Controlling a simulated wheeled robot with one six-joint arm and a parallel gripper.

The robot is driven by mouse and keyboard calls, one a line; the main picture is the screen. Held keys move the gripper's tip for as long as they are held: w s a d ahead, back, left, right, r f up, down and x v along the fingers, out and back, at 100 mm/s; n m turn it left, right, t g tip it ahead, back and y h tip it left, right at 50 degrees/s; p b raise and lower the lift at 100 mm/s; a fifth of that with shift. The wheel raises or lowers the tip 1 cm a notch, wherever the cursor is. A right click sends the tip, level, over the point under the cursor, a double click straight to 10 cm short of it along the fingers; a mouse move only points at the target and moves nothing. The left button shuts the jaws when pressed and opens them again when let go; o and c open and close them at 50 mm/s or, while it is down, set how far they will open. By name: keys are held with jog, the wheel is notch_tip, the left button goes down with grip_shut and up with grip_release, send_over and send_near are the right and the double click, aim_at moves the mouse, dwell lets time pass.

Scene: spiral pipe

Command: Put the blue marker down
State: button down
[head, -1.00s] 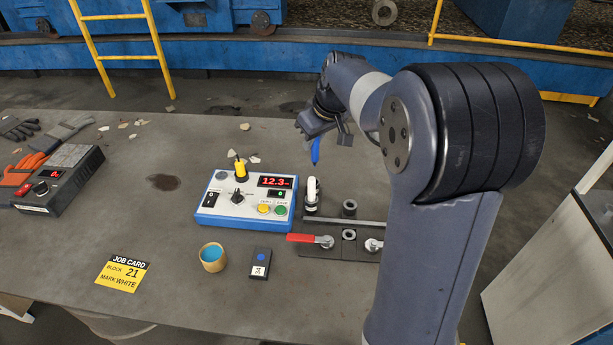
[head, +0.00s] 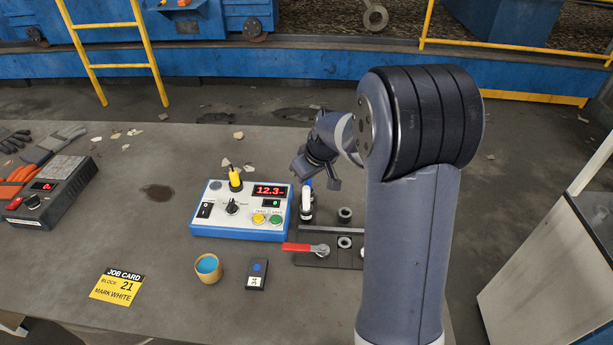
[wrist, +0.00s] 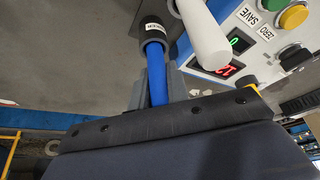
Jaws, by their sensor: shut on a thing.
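My gripper (head: 312,178) is shut on the blue marker (wrist: 157,72), behind the white upright piece on the bench fixture. In the wrist view my gripper's fingers (wrist: 158,88) close around the marker. The marker's far end meets the mouth of a dark round holder (wrist: 153,30) with a white label. The end is hidden there, so I cannot tell how deep it sits. In the head view only a little blue shows below the gripper. The white upright piece (head: 307,202) stands close beside the holder; it also shows in the wrist view (wrist: 203,35).
The blue and white control box (head: 240,208) stands just left of the fixture. A red-handled lever (head: 298,247), a dark socket (head: 345,214), a round cup (head: 208,268) and a small black device (head: 257,274) are nearby. The job card (head: 118,286) lies front left.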

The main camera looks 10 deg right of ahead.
jog(key=shift+f, duration=0.2)
jog(key=c, duration=1.4)
grip_release()
jog(key=shift+r, duration=0.1)
jog(key=shift+o, duration=0.2)
jog(key=shift+r, duration=0.45)
jog(key=v, duration=1.1)
jog(key=shift+s+r+b, duration=0.15)
jog(key=shift+s+b, duration=0.05)
jog(key=shift+b, duration=0.15)
jog(key=shift+d, duration=0.1)
